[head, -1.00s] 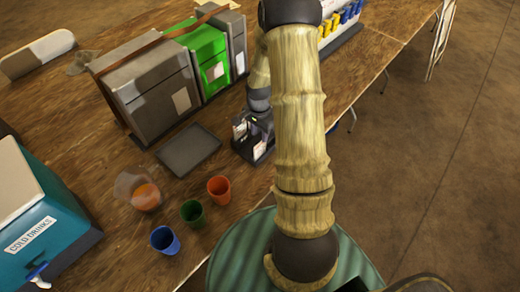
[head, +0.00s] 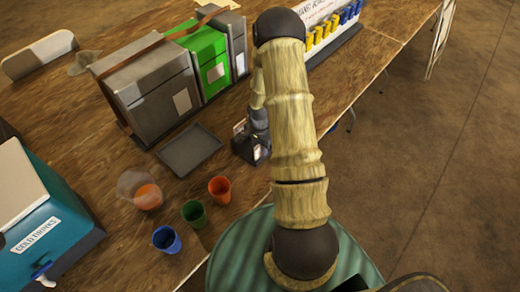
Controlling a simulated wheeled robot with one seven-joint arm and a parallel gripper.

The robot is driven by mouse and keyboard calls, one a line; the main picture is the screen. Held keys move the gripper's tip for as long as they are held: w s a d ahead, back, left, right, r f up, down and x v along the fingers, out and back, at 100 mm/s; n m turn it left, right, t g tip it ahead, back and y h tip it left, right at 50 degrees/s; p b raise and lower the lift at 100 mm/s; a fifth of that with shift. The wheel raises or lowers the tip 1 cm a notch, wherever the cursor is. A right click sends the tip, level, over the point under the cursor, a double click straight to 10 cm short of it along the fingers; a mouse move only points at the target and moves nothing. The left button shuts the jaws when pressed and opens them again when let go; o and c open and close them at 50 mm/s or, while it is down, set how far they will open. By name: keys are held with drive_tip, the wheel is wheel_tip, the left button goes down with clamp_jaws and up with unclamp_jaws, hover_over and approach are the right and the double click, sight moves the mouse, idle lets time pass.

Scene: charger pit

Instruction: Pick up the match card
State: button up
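A small dark holder (head: 244,151) stands on the wooden table, with pale card-like pieces in it. Which piece is the match card, I cannot tell; they are small and partly hidden. My gripper (head: 259,138) is at the holder, pointing down over its right side. My arm covers part of it, and its fingers blend into the dark holder. I cannot see whether it is open, shut or touching a card.
A dark flat tray (head: 190,150) lies left of the holder. Orange (head: 220,189), green (head: 194,213) and blue (head: 166,239) cups stand nearer. Grey (head: 150,88) and green (head: 207,58) boxes stand behind. A cold drinks dispenser (head: 40,215) is at left. The table's edge runs along the right.

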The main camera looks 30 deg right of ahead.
drive_tip(key=shift+f, duration=0.6)
clamp_jaws()
